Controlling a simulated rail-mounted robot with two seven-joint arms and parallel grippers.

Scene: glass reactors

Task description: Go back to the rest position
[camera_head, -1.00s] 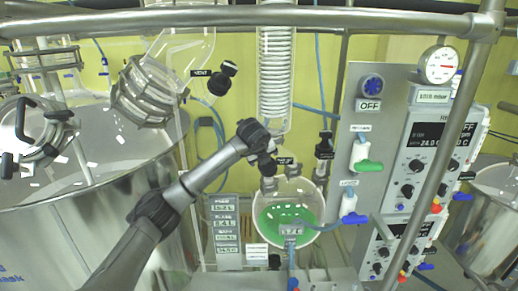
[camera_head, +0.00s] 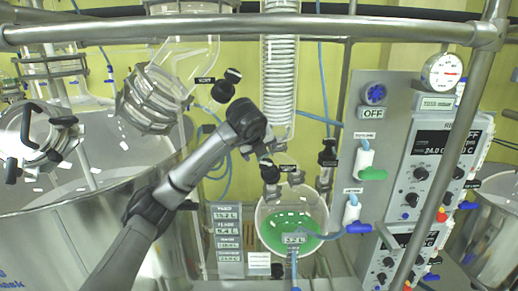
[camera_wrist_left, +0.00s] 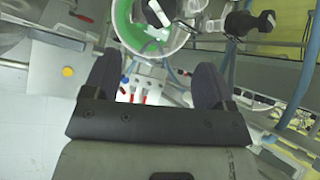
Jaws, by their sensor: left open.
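My left arm (camera_head: 185,180) comes in from the lower left in the head view and reaches up in front of the large steel vessel. Its gripper end (camera_head: 262,152) is dark, small and points down, just above and left of the round glass flask with green liquid (camera_head: 268,232). In the left wrist view my left gripper (camera_wrist_left: 157,78) has its two dark fingers wide apart with nothing between them. The green-filled vessel (camera_wrist_left: 126,30) shows beyond the fingers there. My right gripper is in neither view.
A steel rail (camera_head: 240,24) crosses the top. The steel vessel (camera_head: 90,215) fills the left. A glass coil condenser (camera_head: 279,70) hangs at the middle. A control panel (camera_head: 372,205) with valves and a pressure gauge (camera_head: 441,70) stand right. Several blue hoses run between them.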

